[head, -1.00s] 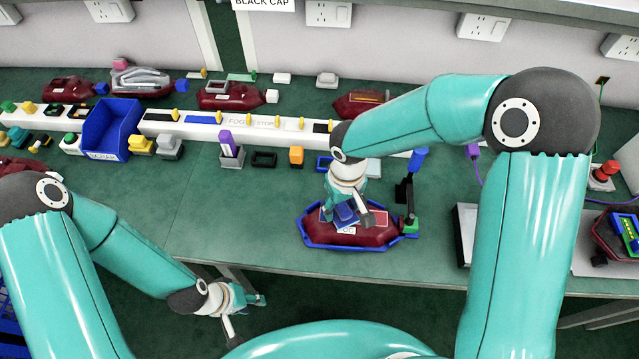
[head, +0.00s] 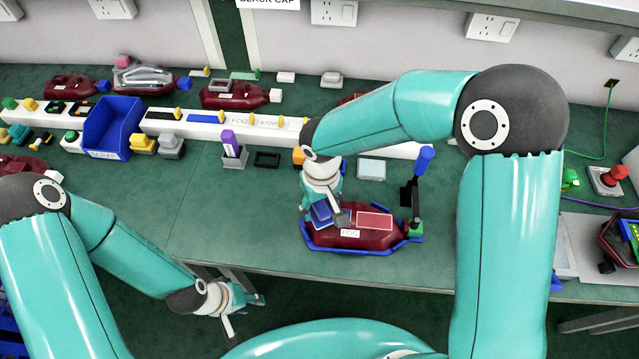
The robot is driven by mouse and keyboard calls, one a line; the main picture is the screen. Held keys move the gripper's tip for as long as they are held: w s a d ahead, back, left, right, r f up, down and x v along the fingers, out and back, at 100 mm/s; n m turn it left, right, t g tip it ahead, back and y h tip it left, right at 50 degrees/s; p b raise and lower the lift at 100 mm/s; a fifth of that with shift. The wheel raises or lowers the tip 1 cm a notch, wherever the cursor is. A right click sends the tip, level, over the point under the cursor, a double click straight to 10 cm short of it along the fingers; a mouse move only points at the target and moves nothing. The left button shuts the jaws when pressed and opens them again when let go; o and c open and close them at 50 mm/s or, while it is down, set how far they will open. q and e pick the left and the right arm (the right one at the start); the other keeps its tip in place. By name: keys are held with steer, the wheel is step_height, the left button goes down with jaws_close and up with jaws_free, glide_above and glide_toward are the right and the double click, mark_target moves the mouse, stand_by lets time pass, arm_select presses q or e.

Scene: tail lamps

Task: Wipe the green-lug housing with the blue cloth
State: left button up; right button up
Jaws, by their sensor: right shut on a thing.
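The dark red housing (head: 385,238) sits in a blue cradle (head: 318,246) near the table's front edge. It has a pinkish-red panel on top and a white label in front. A green lug (head: 416,229) shows at its right end. My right gripper (head: 324,209) is shut on the blue cloth (head: 321,212), at the left part of the housing's top. Whether the cloth touches the surface is hard to tell. My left gripper (head: 243,312) is open and empty, low in front of the table edge.
A black stand with a blue-topped handle (head: 424,160) rises at the cradle's right. A holder with a purple piece (head: 230,148) and a black frame (head: 267,159) lie behind to the left. A blue bin (head: 112,128) stands further left. The table left of the cradle is clear.

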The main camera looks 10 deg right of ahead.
step_height(320, 180, up, 4)
steer(key=shift+s+d+p, duration=0.15)
steer(key=shift+p, duration=0.55)
steer(key=shift+r+p, duration=0.5)
steer(key=shift+r, duration=0.15)
steer(key=shift+r+p, duration=0.7)
steer(key=shift+r, duration=0.55)
steer(key=shift+f, duration=0.1)
